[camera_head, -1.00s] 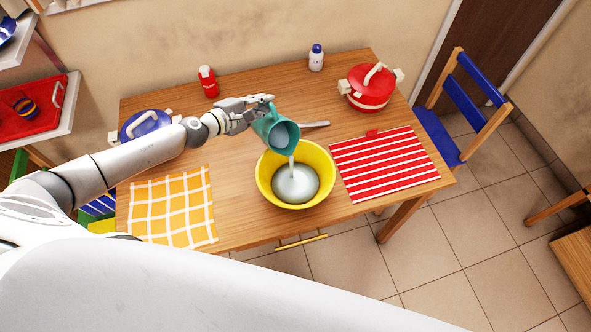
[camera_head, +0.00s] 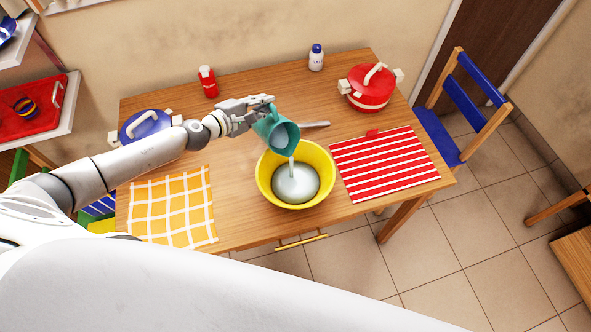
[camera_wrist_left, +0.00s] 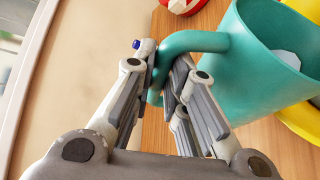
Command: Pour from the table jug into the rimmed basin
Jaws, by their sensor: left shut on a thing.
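The teal jug (camera_head: 283,138) is held above the back part of the yellow basin (camera_head: 326,181), tilted with its mouth toward the basin. A pale stream (camera_head: 291,168) runs from its lip into the pale liquid (camera_head: 298,185) in the basin. My left gripper (camera_head: 262,103) is shut on the jug's handle. The left wrist view shows the fingers (camera_wrist_left: 165,88) around the teal handle (camera_wrist_left: 190,42), with the jug's body (camera_wrist_left: 255,70) to the right and some pale liquid inside it. My right gripper is not in view.
A red-striped cloth (camera_head: 385,165) lies right of the basin, a yellow checked cloth (camera_head: 172,205) to the left. A blue pot (camera_head: 146,124), red bottle (camera_head: 208,82), white bottle (camera_head: 316,58) and red pot (camera_head: 370,90) stand behind. A utensil (camera_head: 315,125) lies near the jug.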

